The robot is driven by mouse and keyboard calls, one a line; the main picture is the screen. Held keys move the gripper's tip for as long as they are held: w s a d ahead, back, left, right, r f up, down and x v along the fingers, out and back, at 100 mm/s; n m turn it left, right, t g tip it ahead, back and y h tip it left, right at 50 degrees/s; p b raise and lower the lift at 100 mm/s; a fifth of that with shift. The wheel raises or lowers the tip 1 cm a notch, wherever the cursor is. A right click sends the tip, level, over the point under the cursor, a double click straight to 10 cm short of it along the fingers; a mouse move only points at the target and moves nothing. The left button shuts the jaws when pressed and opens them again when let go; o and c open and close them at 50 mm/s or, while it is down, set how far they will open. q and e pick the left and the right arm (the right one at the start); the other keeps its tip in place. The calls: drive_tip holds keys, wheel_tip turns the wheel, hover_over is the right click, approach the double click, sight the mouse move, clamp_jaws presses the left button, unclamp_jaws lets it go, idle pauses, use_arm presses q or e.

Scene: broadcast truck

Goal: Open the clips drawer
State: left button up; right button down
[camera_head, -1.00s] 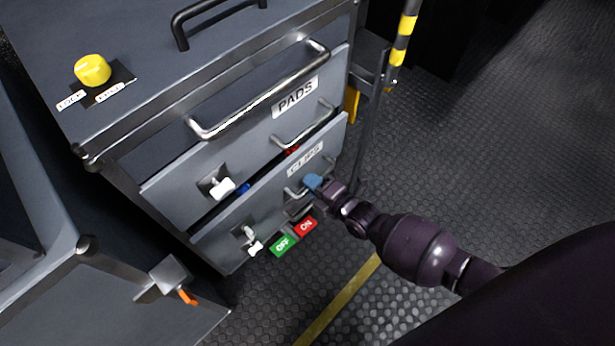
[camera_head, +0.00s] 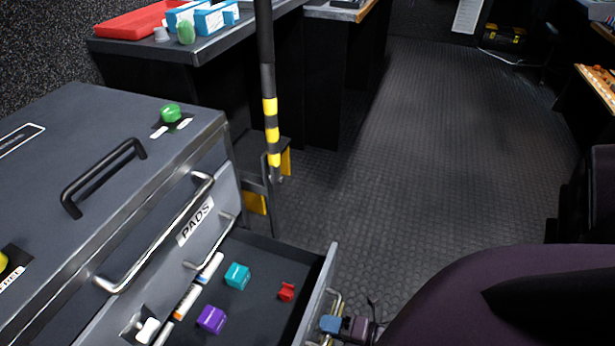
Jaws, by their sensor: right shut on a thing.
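The clips drawer (camera_head: 262,245), below the drawer labelled PADS (camera_head: 195,222), is pulled well out from the grey cabinet (camera_head: 95,130). Its inside is in plain view; its front panel (camera_head: 318,288) is seen edge-on from above and its label is hidden. My right gripper (camera_head: 329,325), with light blue fingertips, is shut on the metal handle (camera_head: 337,299) on the outer side of that panel. The grip is low in the picture and partly hidden. My left gripper is not in view.
A black and yellow pole (camera_head: 270,120) stands beside the cabinet. Open floor (camera_head: 430,170) lies to the right.

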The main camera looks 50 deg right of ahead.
drive_tip(key=shift+f+v, duration=0.15)
drive_tip(key=shift+v, duration=0.7)
drive_tip(key=shift+f+v, duration=0.2)
drive_tip(key=shift+v, duration=0.6)
drive_tip(key=shift+s, duration=0.1)
drive_tip(key=c, duration=1.1)
unclamp_jaws()
use_arm(q)
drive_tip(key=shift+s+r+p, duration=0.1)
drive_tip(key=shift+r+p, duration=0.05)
drive_tip(key=shift+p, duration=0.7)
use_arm(e)
drive_tip(key=v, duration=1)
drive_tip(key=shift+s+d, duration=0.1)
drive_tip(key=shift+s, duration=0.25)
